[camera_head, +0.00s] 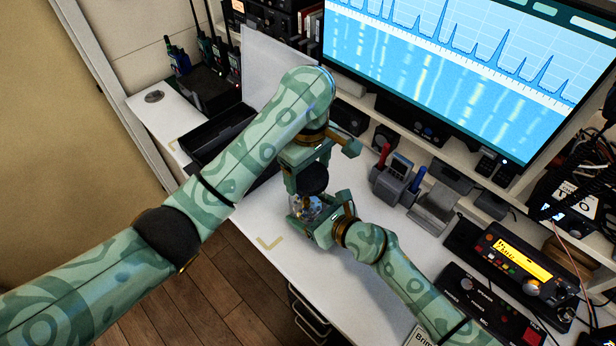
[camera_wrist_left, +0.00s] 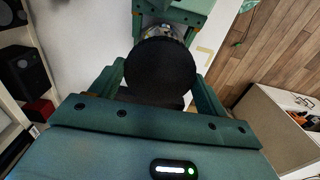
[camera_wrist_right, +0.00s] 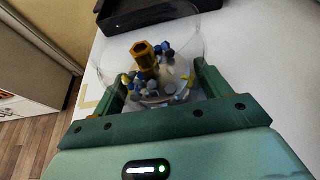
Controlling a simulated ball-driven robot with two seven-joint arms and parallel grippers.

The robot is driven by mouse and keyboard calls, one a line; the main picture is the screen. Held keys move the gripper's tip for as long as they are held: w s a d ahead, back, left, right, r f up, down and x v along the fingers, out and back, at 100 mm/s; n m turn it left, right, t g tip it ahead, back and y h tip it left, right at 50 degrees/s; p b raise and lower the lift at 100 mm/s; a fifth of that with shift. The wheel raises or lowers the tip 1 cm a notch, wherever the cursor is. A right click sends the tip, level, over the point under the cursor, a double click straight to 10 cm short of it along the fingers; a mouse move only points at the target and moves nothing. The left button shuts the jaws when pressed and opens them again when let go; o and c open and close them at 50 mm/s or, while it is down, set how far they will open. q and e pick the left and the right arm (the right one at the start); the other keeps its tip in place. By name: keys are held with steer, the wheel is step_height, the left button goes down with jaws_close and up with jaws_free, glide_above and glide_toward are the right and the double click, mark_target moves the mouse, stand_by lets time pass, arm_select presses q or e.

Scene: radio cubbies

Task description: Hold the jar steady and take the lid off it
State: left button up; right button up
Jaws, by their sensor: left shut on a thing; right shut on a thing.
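The clear jar (camera_head: 306,210) stands on the white desk, with small blue, grey and brass parts inside. In the right wrist view the jar (camera_wrist_right: 112,58) is between the fingers of my right gripper (camera_wrist_right: 160,90), which is shut on it. No lid shows on the jar there. The round black lid (camera_head: 313,180) is between the fingers of my left gripper (camera_head: 308,176), above the jar. In the left wrist view the lid (camera_wrist_left: 160,75) covers most of the jar behind it. My left gripper is shut on the lid, which looks apart from the jar.
A black tray (camera_head: 215,135) lies behind my left arm. A grey holder with pens (camera_head: 396,185) and a tape dispenser (camera_head: 434,208) stand to the right. Radio gear (camera_head: 520,265) fills the far right. The monitor (camera_head: 470,60) is at the back. Bare desk lies in front of the jar.

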steer(key=o, duration=1.9)
steer(key=shift+d, duration=0.1)
